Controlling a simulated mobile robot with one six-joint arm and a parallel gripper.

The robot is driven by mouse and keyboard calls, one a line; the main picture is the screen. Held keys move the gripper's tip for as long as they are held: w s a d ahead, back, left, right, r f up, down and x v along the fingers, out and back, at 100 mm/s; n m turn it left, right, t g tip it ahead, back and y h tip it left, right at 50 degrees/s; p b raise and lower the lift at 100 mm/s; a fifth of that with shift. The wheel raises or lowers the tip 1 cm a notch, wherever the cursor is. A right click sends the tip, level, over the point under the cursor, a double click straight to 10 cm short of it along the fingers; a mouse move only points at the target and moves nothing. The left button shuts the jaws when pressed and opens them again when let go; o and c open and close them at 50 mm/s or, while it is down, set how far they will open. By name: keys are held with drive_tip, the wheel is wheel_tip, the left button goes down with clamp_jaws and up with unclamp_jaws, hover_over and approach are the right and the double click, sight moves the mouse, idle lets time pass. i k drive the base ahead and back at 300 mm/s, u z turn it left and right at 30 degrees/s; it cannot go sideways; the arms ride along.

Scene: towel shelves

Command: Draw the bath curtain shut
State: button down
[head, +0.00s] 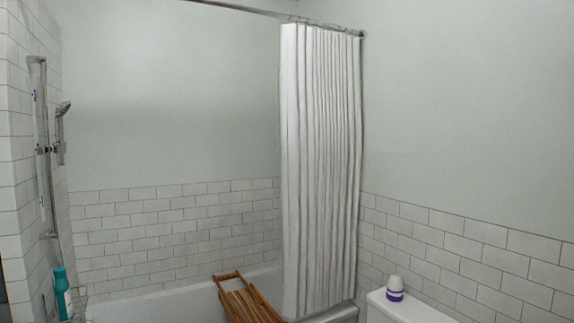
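The white bath curtain (322,170) hangs in bunched vertical folds at the right end of its metal rod (240,9). Its left edge is near the middle of the head view, and the rod is bare to the left of it. The curtain's lower end reaches down by the rim of the white bathtub (150,308). The tub's left and middle stretch is uncovered. My gripper is not in view.
A slatted wooden rack (247,303) lies across the tub, close to the curtain's lower left. A teal bottle (63,293) stands in a wire basket at the left, below the shower rail (42,140). A white toilet tank (405,309) with a white-and-purple container (395,288) stands right of the curtain.

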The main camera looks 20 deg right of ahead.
sight(288, 91)
drive_tip(key=u, duration=0.25)
drive_tip(key=i, duration=0.95)
drive_tip(key=u, duration=0.2)
